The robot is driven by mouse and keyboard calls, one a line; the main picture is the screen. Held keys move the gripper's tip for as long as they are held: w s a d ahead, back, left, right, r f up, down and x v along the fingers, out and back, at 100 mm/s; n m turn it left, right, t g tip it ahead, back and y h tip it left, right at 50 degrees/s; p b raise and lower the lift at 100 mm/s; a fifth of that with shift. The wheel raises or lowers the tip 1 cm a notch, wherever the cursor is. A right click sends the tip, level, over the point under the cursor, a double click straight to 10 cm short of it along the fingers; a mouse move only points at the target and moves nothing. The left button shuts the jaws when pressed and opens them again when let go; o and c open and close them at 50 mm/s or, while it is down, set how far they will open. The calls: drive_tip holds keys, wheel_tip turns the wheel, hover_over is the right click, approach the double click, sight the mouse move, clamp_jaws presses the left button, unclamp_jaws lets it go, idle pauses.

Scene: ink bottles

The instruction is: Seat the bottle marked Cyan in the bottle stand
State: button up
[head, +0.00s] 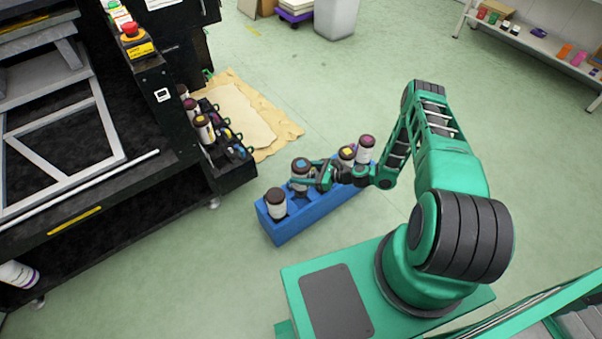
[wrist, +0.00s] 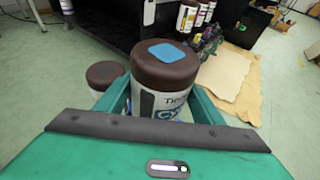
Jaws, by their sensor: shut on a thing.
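The Cyan bottle (head: 300,173) has a brown cap with a blue square and a white label. In the wrist view the bottle (wrist: 164,78) stands upright between my fingers, with "CY" partly readable on its label. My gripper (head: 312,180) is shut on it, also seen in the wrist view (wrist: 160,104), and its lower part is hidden. It is over or in the blue crate (head: 290,226); I cannot tell whether its base is clear of it. A black rack on the machine's side, apparently the bottle stand (head: 232,172), holds several bottles.
A plain brown-capped bottle (head: 276,204) stands at the crate's near-left end. Yellow-marked (head: 347,154) and purple-marked (head: 366,150) bottles are at its far end. The black machine (head: 150,110) lies left. Tan cardboard (head: 240,112) lies on the floor behind the rack.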

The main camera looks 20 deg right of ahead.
drive_tip(key=shift+f, duration=3.75)
drive_tip(key=shift+s+f, duration=0.1)
drive_tip(key=shift+f, duration=0.9)
drive_tip(key=o, duration=1.5)
